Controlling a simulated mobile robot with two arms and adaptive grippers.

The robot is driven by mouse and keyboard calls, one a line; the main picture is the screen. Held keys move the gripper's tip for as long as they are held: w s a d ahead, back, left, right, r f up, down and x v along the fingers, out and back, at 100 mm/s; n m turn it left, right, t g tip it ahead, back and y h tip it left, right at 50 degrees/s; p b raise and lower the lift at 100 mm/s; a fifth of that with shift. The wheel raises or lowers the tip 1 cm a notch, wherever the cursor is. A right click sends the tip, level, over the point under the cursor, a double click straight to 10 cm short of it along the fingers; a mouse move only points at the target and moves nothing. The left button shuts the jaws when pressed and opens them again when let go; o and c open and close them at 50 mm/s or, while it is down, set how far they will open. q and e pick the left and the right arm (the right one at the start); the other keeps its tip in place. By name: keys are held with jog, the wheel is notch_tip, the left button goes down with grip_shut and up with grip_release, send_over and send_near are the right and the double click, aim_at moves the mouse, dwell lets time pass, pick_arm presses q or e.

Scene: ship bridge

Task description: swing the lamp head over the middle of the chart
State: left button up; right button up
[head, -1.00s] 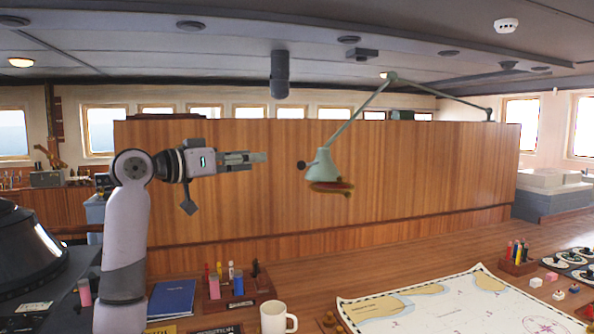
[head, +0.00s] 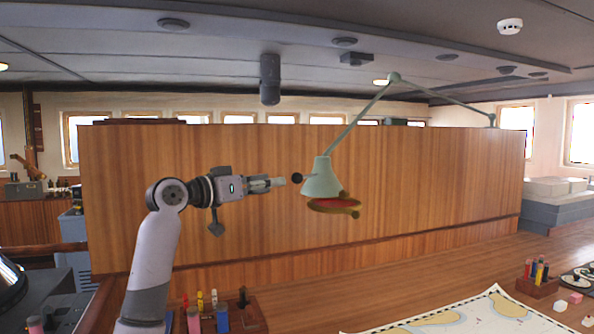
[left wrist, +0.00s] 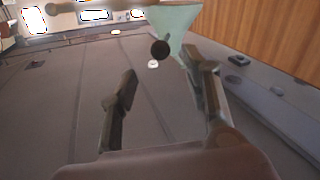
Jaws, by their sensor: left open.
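The lamp head (head: 321,180) is a pale green shade with a red and brass underside, hanging from a jointed green arm (head: 358,120). A dark round knob (head: 297,178) sticks out from its left side. My left gripper (head: 279,182) is open and points right at the knob, just short of it. In the left wrist view the knob (left wrist: 160,49) shows beyond and between the open fingers (left wrist: 165,85), with the green shade (left wrist: 178,22) behind it. The chart (head: 470,316) lies on the table at the lower right, partly cut off by the frame. My right gripper is not seen.
A wooden panel (head: 200,150) stands behind the lamp. Pen holders (head: 245,316) and (head: 537,284) stand on the table left and right of the chart. The air between the lamp and chart looks clear.

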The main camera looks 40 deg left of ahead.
aim_at(293, 178)
pick_arm(q)
jog(key=w+p, duration=0.1)
jog(key=w, duration=0.1)
jog(key=w+p, duration=0.1)
jog(key=w, duration=0.2)
jog(key=w+d+p, duration=0.1)
jog(key=w, duration=0.2)
jog(key=shift+r, duration=0.2)
jog(key=shift+w+f+p, duration=0.15)
jog(key=shift+w+p, duration=0.2)
jog(key=shift+w, duration=0.3)
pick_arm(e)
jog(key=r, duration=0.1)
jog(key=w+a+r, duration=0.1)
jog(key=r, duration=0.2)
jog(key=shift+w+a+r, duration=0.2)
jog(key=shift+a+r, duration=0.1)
pick_arm(q)
jog(key=shift+c, duration=0.4)
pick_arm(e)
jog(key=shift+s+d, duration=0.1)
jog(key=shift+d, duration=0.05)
pick_arm(q)
jog(key=shift+c, duration=1.3)
grip_shut()
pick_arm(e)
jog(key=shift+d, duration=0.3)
